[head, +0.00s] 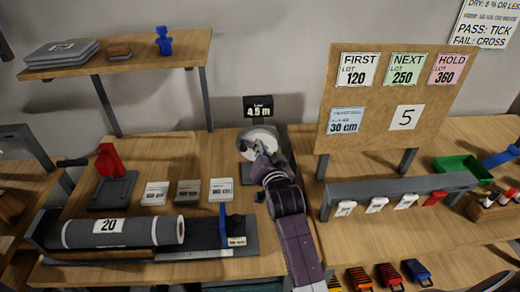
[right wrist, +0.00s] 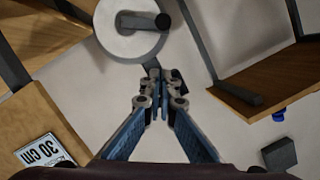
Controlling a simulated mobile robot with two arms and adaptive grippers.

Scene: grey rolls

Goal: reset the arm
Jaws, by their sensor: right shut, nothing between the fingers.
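My right arm reaches up from the bottom of the head view. Its gripper (head: 262,150) is in front of a pale round disc (head: 246,139) below a small display reading 4.5 m (head: 258,107). In the right wrist view the gripper (right wrist: 160,75) has its fingertips together with nothing between them. A white disc with a dark knob (right wrist: 112,22) is just beyond the tips there; I cannot tell whether they touch. My left gripper is not in view.
A grey roll labelled 20 (head: 140,232) lies in a cradle at the left. Several small cards (head: 189,192) and a red-handled device (head: 110,165) stand behind it. A notice board (head: 440,110), a grey rail with tags (head: 350,190) and a green tray (head: 462,168) are at the right.

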